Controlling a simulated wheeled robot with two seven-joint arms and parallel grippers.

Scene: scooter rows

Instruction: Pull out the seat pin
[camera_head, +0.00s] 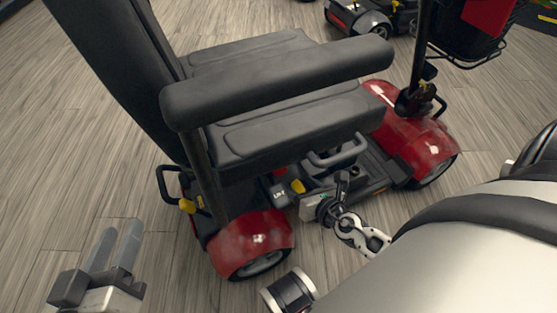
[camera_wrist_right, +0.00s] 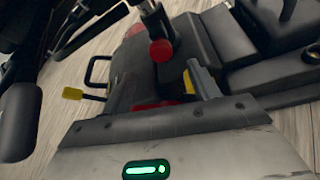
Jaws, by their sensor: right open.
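The mobility scooter (camera_head: 250,240) has a black seat (camera_head: 300,125) above its red rear cover. In the right wrist view, a round red knob (camera_wrist_right: 160,50) sits on a dark post under the seat; it looks like the seat pin. It is not clearly visible in the head view. My right gripper (camera_head: 306,200) is open beside the scooter's base, below the seat edge. In its wrist view, the knob is ahead of the gripper body, with no finger around it. My left gripper (camera_head: 118,232) is open and empty, over the floor left of the scooter.
A yellow-tipped lever (camera_head: 187,205) and a black loop handle stick out at the scooter's rear. A black armrest (camera_head: 280,80) overhangs the seat. Another scooter (camera_head: 360,18) stands at the back. The wooden floor (camera_head: 70,140) is clear at the left.

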